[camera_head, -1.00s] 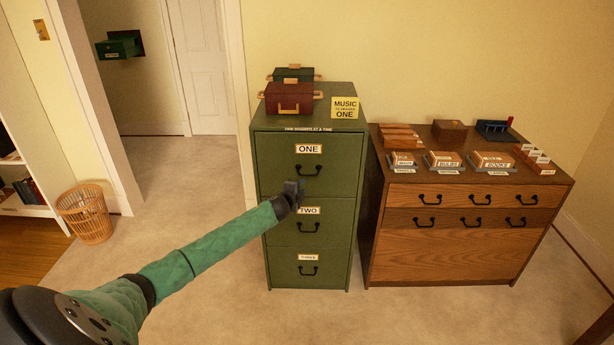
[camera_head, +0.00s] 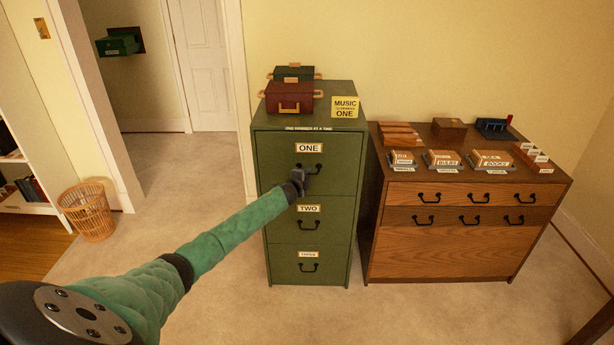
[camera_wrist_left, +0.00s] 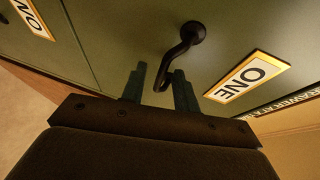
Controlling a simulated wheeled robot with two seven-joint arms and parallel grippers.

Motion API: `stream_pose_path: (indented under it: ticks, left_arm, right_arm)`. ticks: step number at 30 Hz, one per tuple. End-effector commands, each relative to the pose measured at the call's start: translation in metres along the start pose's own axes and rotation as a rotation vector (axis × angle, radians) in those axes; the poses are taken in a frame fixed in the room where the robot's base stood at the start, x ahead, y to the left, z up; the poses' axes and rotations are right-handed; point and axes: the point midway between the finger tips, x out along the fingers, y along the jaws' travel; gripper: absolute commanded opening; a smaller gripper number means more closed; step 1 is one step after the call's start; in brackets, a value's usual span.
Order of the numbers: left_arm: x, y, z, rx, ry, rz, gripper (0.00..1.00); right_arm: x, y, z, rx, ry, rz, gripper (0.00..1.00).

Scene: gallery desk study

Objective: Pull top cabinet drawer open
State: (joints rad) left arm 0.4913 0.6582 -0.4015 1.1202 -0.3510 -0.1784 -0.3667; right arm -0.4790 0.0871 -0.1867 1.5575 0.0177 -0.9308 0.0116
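The green cabinet (camera_head: 262,210) stands in the middle of the head view, with drawers labelled ONE, TWO and THREE. The top drawer (camera_head: 335,160), labelled ONE, looks flush with the front. Its black handle (camera_head: 317,167) is partly covered by my left gripper (camera_head: 300,180), which is at the drawer front. In the left wrist view, the fingers of my left gripper (camera_wrist_left: 160,88) are apart, with the lower end of the handle (camera_wrist_left: 184,45) between them. A gap shows beside the handle, and contact cannot be told. My right gripper is not in view.
Red (camera_head: 289,97) and green (camera_head: 291,73) boxes and a yellow MUSIC ONE sign (camera_head: 345,107) are on the cabinet. A wooden chest (camera_head: 440,255) stands close on the right, bearing several small items. A wicker basket (camera_head: 87,211) is at left. Floor before the cabinet is clear.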

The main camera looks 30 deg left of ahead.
Motion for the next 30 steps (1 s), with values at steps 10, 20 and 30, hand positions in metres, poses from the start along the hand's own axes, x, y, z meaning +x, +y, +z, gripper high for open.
stream_pose_path:
  ticks: [10, 20, 30]
  left_arm:
    - [0.001, 0.0, 0.0, 0.0, 0.0, 0.0, 0.15]
    - [0.0, 0.001, 0.0, 0.0, 0.0, 0.001, 0.0]
    - [-0.021, 0.005, -0.009, 0.0, 0.0, 0.002, 0.0]
  right_arm:
    - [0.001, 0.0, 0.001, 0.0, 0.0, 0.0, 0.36]
    - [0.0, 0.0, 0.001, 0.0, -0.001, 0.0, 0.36]
    - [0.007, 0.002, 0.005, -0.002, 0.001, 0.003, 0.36]
